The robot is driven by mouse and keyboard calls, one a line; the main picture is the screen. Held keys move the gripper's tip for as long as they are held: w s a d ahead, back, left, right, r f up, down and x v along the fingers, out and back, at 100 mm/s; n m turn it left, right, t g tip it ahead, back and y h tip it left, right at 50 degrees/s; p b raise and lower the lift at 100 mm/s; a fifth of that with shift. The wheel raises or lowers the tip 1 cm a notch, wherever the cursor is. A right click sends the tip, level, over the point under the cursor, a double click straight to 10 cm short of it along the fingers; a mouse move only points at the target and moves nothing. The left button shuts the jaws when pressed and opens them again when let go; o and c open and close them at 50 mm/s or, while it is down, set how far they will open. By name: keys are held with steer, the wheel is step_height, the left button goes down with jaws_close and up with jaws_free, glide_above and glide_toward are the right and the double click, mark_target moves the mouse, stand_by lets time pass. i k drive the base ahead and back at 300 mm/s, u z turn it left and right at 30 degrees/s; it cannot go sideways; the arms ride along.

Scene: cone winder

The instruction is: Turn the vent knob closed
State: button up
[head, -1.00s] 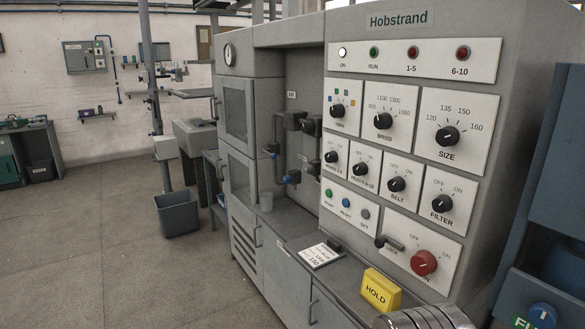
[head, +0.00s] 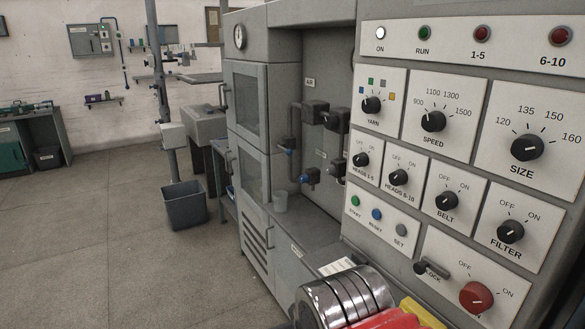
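I can read no knob labelled vent in the head view. In the recess of the grey machine there are dark pipes and valves, with a blue-ended valve (head: 308,178) low down and a small blue handle (head: 288,151) to its upper left. A small tag (head: 310,82) hangs above them. Whether either is the vent knob, I cannot tell. My arm shows only as a shiny ringed metal part and a red part at the bottom edge. The fingers of my gripper are out of view.
The control panel carries black knobs for yarn, speed (head: 432,121), size (head: 527,147), belt and filter (head: 510,232), plus a red main knob (head: 476,298). A grey bin (head: 185,204) stands on open floor (head: 110,240) at left.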

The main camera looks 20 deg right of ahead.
mark_target(330, 169)
steer(key=u, duration=0.55)
steer(key=i, duration=1.25)
steer(key=u, duration=0.5)
